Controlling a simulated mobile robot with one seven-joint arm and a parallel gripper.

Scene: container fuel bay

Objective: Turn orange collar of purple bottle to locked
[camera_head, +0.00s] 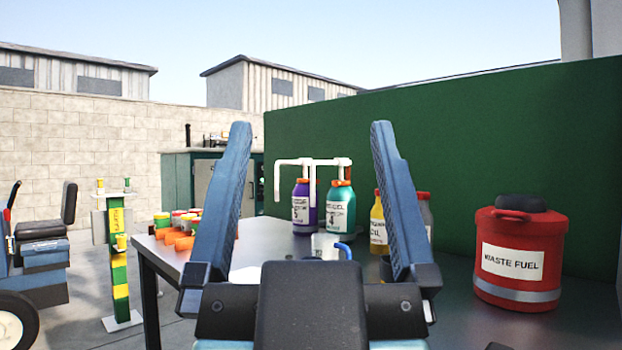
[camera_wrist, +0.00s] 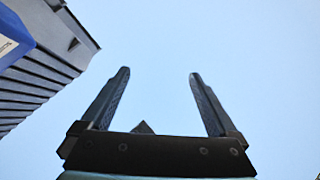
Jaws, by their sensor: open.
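The purple bottle (camera_head: 301,213) stands upright on the dark table (camera_head: 462,296), beyond my gripper. Its orange collar (camera_head: 302,181) is at its top, below a white bent spout (camera_head: 292,162). The collar is too small to tell its turn. A teal bottle (camera_head: 340,211) with an orange collar and a similar white spout stands just right of it. My gripper (camera_head: 311,130) is open and empty, with its fingers pointing up, well in front of the bottles. The wrist view shows the open fingers (camera_wrist: 158,75) against sky.
A yellow bottle (camera_head: 377,228) stands partly behind the right finger. A red waste fuel can (camera_head: 518,258) is at the right. Orange-and-green small containers (camera_head: 176,228) lie at the table's left. A green wall (camera_head: 470,150) rises behind.

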